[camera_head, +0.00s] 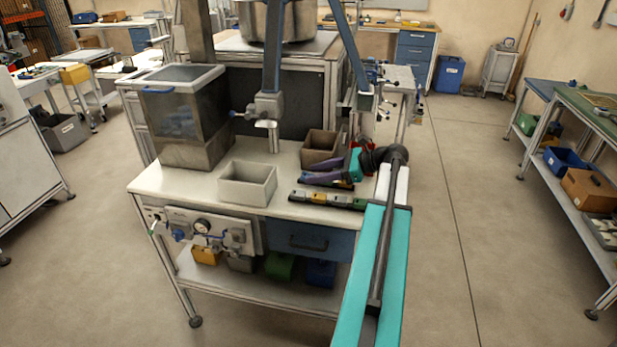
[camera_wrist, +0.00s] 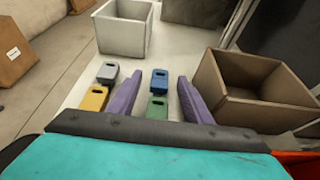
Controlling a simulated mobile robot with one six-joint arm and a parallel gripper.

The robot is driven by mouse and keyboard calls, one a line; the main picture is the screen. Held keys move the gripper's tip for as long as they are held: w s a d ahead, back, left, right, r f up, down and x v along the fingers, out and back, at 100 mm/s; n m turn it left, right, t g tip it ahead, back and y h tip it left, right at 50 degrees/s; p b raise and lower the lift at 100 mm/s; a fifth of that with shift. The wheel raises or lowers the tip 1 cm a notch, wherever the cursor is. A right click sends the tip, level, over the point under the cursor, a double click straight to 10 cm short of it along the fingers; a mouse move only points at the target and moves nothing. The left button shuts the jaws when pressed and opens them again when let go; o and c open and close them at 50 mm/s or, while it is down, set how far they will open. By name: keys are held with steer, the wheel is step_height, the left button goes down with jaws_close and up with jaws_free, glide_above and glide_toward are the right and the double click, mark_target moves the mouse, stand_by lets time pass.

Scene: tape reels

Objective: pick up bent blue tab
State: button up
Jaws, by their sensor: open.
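The blue tab (camera_wrist: 159,79) lies on the white tabletop in the wrist view, a slotted piece beyond a green tab (camera_wrist: 157,107). I cannot tell its bend clearly. My gripper (camera_wrist: 161,76) is open and empty, with purple fingers pointing along the table. In the wrist view the blue tab shows between the fingertips, with a gap on each side; how high the fingers are above it is not clear. In the head view my gripper (camera_head: 325,172) is low over the table's right part, and its fingers and wrist cover much of the tabs there.
A grey tab (camera_wrist: 107,72) and a yellow tab (camera_wrist: 94,98) lie left of the fingers. A brown bin (camera_wrist: 204,82) stands close on the right. A pale open bin (camera_head: 247,184) stands further left on the table. A clear-sided hopper (camera_head: 188,120) is behind it.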

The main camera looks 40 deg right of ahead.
steer(key=shift+x, duration=1.2)
steer(key=c, duration=1.1)
